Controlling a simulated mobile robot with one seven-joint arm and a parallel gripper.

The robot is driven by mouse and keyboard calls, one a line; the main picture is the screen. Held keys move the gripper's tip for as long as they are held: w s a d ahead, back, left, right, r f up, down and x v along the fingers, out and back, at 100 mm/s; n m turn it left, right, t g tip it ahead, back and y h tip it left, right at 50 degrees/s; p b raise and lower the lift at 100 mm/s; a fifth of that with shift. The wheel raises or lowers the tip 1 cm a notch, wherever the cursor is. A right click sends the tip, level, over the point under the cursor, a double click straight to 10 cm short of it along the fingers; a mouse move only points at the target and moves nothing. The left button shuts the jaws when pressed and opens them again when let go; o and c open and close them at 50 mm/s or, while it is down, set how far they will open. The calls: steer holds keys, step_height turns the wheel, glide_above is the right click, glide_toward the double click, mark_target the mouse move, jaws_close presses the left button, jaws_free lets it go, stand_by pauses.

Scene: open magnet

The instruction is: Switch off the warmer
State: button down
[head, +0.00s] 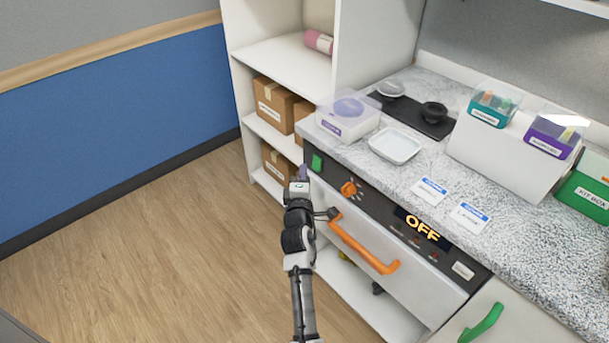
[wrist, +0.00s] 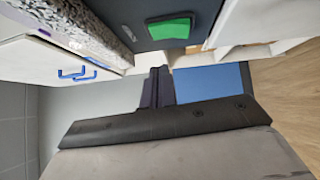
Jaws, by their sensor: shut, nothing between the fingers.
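The warmer is a drawer unit with a black control panel (head: 385,215) under the counter edge. Its display (head: 422,229) reads OFF in orange. A green rocker switch (head: 317,162) sits at the panel's left end, with an orange knob (head: 349,188) to its right. The green switch also shows large at the top of the wrist view (wrist: 170,28). My gripper (head: 303,172) is shut and empty, just in front of and below the switch. In the wrist view its dark fingertips (wrist: 157,88) appear apart from the switch.
An orange drawer handle (head: 362,246) is close to the right of my wrist. The counter (head: 395,165) holds a white tray (head: 395,146), a clear lidded box (head: 347,118) and labelled cards. Shelves with cardboard boxes (head: 275,103) stand behind. The floor at left is clear.

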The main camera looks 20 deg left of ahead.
steer(key=b+v, duration=0.2)
steer(key=v, duration=0.8)
steer(key=shift+r, duration=0.65)
